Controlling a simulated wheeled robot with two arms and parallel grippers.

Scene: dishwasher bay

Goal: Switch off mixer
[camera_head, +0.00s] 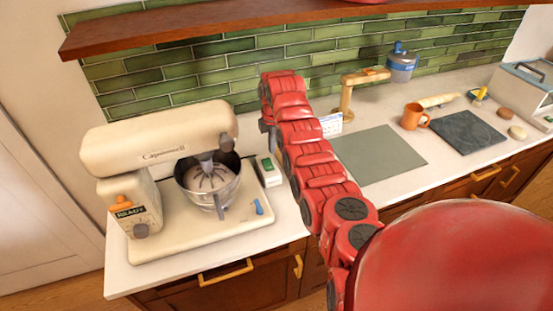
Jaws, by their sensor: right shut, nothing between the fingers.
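The cream stand mixer (160,150) stands at the left end of the white counter, with its whisk in a metal bowl (208,187). Its side carries a lit "READY" display (129,212), an orange part above it and a dark knob (141,231) below. A blue lever (258,207) is on its base. A small white box with a green and dark top (268,170) sits right of the bowl. My right gripper (269,142) is shut and empty, pointing down behind and above this box, apart from the mixer. My left gripper is out of view.
My red right arm crosses the counter's middle. Right of it are a grey-green mat (380,155), a wooden stand (348,97), an orange mug (412,117), a dark slab (467,132) and a toaster-like appliance (525,92). A wooden shelf (190,26) overhangs the back.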

